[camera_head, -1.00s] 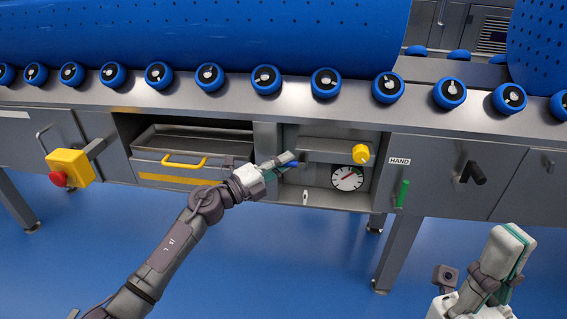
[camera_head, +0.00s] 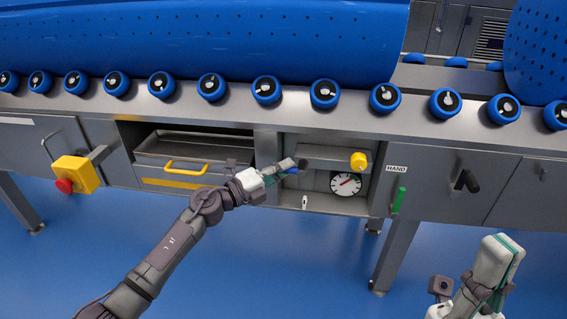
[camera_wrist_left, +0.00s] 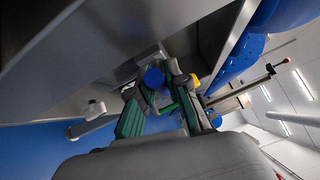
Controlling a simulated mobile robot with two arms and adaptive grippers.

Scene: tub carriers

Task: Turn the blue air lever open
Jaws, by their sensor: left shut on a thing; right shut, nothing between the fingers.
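The blue air lever (camera_head: 291,171) shows as a small blue bit at my left gripper's fingertips, inside the open recess under the machine's edge. My left gripper (camera_head: 284,169) is shut on it. In the left wrist view the lever's round blue end (camera_wrist_left: 154,77) sits between the green-padded fingers of my left gripper (camera_wrist_left: 160,105). The fingers hide most of the lever, so its angle is hard to tell. My right gripper (camera_head: 497,262) is shut and empty, low at the right, well away from the machine.
In the recess are a yellow knob (camera_head: 358,161) and a dial gauge (camera_head: 345,184). Left of it is a tray with a yellow handle (camera_head: 186,167), then a red stop button on a yellow box (camera_head: 75,175). A green handle (camera_head: 399,199) and black handle (camera_head: 466,181) are to the right.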

